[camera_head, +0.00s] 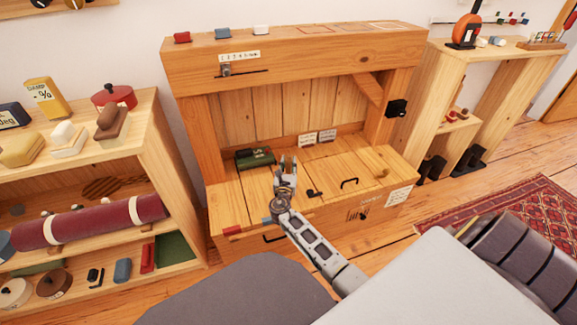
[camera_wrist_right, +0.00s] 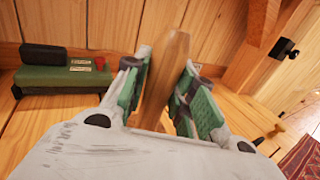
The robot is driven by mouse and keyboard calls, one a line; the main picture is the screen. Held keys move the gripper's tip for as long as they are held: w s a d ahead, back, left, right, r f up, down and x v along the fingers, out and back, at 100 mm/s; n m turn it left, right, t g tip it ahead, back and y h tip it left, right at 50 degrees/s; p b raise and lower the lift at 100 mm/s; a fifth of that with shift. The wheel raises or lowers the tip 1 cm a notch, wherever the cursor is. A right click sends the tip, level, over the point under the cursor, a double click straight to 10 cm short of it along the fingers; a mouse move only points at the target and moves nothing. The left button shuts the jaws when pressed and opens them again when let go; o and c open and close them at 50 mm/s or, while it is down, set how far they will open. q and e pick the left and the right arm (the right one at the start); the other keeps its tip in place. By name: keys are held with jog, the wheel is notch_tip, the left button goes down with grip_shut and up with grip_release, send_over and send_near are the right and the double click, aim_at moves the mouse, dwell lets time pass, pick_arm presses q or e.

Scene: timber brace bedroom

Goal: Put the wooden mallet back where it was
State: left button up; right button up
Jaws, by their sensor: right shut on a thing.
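My right gripper (camera_head: 286,168) is over the wooden bench (camera_head: 235,208), in front of its plank back. In the right wrist view its green-padded fingers (camera_wrist_right: 168,92) are closed around a brown tapered wooden piece (camera_wrist_right: 170,52), which looks like part of the wooden mallet. The piece points up and away between the fingers. Its lower part is hidden by the gripper, and no mallet head can be made out. My left gripper is not in view.
A green box (camera_head: 255,158) with a black handle lies on the bench, left of the gripper. Black handles (camera_head: 349,183) sit at right. Outlined empty patches (camera_head: 316,28) mark the upper beam. A crowded shelf (camera_head: 158,150) stands left, an open-sided unit (camera_head: 500,52) right.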

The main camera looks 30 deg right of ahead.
jog(key=o, duration=1)
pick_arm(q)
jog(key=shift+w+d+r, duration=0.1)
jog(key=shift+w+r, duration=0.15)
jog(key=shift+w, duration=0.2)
pick_arm(e)
jog(key=shift+o, duration=0.2)
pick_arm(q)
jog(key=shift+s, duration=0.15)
pick_arm(e)
jog(key=shift+s, duration=0.1)
jog(key=shift+s+a+p, duration=0.35)
jog(key=shift+s+a, duration=0.1)
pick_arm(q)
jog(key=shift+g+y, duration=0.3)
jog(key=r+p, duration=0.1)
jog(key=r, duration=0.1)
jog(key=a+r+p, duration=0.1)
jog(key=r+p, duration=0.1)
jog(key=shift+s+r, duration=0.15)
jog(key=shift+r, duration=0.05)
pick_arm(e)
jog(key=v, duration=1)
jog(key=shift+s, duration=0.2)
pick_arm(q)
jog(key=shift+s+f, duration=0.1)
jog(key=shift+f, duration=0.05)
pick_arm(e)
jog(key=shift+a, duration=0.15)
